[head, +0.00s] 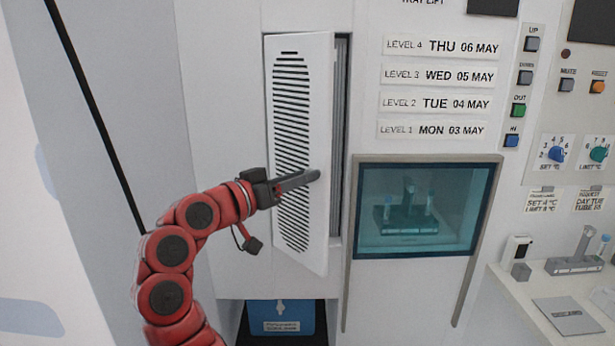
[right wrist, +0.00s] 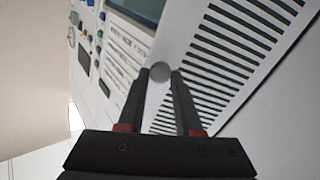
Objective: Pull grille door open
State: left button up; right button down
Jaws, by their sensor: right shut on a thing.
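The white grille door (head: 310,225) with dark slots stands in the cabinet front in the head view. Its right edge is swung out from the frame, and a narrow gap shows the grey inside beside it. My right gripper (head: 308,178) reaches across the door from the left and is shut on a small round knob near the door's right edge. In the right wrist view the grey knob (right wrist: 160,73) sits between the fingertips, with the slotted door (right wrist: 225,65) behind. My left gripper is not in view.
Right of the door are level labels (head: 438,75) and a teal window (head: 428,210) with a grey frame. Buttons and dials (head: 557,153) line the far right, above a white shelf (head: 520,290). A blue box (head: 280,317) sits in an opening below the door.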

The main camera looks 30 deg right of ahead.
jog(key=c, duration=0.6)
grip_release()
